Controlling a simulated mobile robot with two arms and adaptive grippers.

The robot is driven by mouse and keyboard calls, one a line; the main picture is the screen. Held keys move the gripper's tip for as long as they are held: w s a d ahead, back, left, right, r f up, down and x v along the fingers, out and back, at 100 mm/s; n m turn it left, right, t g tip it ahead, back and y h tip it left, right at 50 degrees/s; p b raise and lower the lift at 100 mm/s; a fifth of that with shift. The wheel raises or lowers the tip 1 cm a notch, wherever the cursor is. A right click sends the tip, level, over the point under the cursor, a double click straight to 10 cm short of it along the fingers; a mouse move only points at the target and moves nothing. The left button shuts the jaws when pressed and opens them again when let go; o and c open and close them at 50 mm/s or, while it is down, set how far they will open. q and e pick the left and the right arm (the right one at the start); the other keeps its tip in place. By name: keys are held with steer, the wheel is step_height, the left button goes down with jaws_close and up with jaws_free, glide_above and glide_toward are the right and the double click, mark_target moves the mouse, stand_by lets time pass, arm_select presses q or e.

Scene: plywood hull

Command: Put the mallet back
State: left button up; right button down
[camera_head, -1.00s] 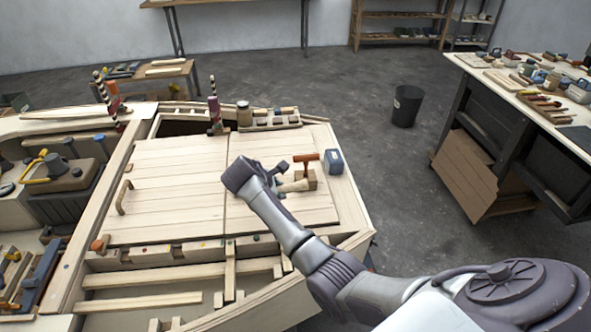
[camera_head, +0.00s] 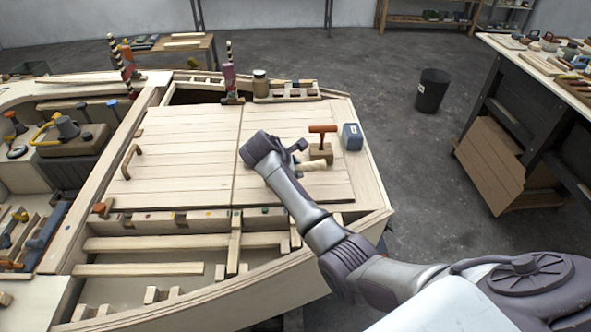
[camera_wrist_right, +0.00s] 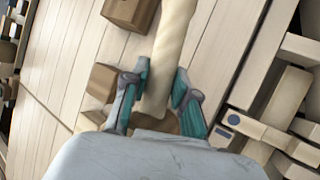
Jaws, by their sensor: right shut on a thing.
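My right gripper (camera_wrist_right: 160,95) is shut on the pale, rounded handle of the mallet (camera_wrist_right: 172,50), between its teal fingertips in the wrist view. In the head view the mallet (camera_head: 310,166) shows as a pale bar beside my right gripper (camera_head: 294,160), low over the pale plank panel (camera_head: 190,150). A brown block shape (camera_wrist_right: 101,82) lies beside the left finger; I cannot tell if it is the mallet's head. The gripper body hides the near end of the mallet. My left gripper is not in view.
A brown block (camera_head: 320,153) with an orange T-handled tool (camera_head: 323,132) stands just beyond the mallet. A blue-grey block (camera_head: 352,137) stands to its right. A jar (camera_head: 260,84) and a wooden rack (camera_head: 290,92) are at the back edge.

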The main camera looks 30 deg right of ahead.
steer(key=shift+f, duration=0.8)
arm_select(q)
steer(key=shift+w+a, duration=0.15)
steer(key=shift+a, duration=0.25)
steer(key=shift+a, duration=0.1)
arm_select(e)
steer(key=shift+f, duration=0.1)
steer(key=c, duration=0.8)
jaws_free()
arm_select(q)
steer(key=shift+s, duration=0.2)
arm_select(e)
steer(key=shift+f, duration=0.15)
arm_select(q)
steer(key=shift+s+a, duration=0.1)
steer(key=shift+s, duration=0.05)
